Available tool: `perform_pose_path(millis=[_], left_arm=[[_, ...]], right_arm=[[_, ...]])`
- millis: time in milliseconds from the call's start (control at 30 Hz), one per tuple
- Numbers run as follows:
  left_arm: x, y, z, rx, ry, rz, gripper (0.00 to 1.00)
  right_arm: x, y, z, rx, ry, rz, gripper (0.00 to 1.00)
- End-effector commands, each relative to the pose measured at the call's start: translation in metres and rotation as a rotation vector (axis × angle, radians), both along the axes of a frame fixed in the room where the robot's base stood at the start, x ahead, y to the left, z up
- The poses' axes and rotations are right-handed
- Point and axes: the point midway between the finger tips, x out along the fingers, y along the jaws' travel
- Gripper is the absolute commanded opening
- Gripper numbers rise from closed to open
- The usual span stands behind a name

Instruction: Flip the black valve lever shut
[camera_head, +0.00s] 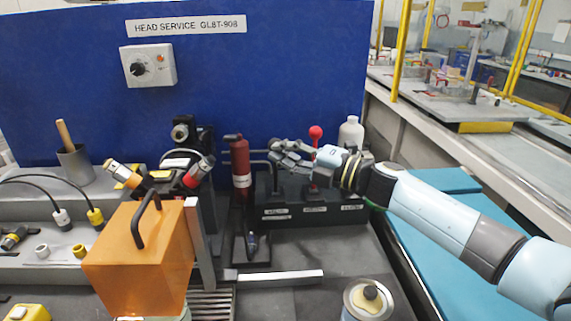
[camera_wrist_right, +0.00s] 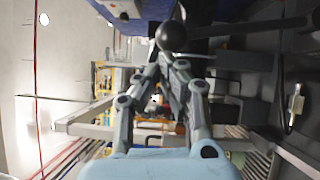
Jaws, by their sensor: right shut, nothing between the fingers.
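My right gripper (camera_head: 277,152) comes in from the right, above a dark valve block (camera_head: 318,217) with several white labels. Its fingers are shut and empty. In the right wrist view the fingertips (camera_wrist_right: 165,62) meet just in front of a round black knob (camera_wrist_right: 171,36), which looks like the end of the black lever. I cannot tell whether they touch it. In the head view the fingers cover this knob, and only a dark stem (camera_head: 274,180) shows below them. A lever with a red ball knob (camera_head: 316,132) stands upright beside the gripper. My left gripper is not in view.
A red cylinder (camera_head: 240,165) stands left of the block, and a white bottle (camera_head: 351,133) behind it at right. An orange box with a black handle (camera_head: 140,260) is at front left. A round tin (camera_head: 368,300) is at front. A blue panel (camera_head: 80,60) closes the back.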

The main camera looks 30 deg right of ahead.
Motion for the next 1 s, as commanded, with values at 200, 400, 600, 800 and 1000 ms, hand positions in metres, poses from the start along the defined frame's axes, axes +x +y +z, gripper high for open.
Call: perform_pose_path(millis=[200, 400, 600, 800, 1000], left_arm=[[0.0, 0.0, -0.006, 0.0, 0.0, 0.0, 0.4], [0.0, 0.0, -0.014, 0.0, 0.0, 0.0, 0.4], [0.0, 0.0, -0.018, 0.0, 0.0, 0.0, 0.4], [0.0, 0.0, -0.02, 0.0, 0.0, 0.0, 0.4], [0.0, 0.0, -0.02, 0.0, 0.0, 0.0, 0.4]], right_arm=[[0.027, -0.013, 0.009, -0.001, -0.003, -0.001, 0.0], [0.046, -0.022, 0.014, -0.002, -0.002, -0.001, 0.0], [0.057, -0.028, 0.016, -0.001, -0.002, 0.0, 0.0], [0.062, -0.03, 0.017, -0.002, -0.002, 0.0, 0.0], [0.062, -0.03, 0.017, -0.002, -0.002, 0.0, 0.0]])
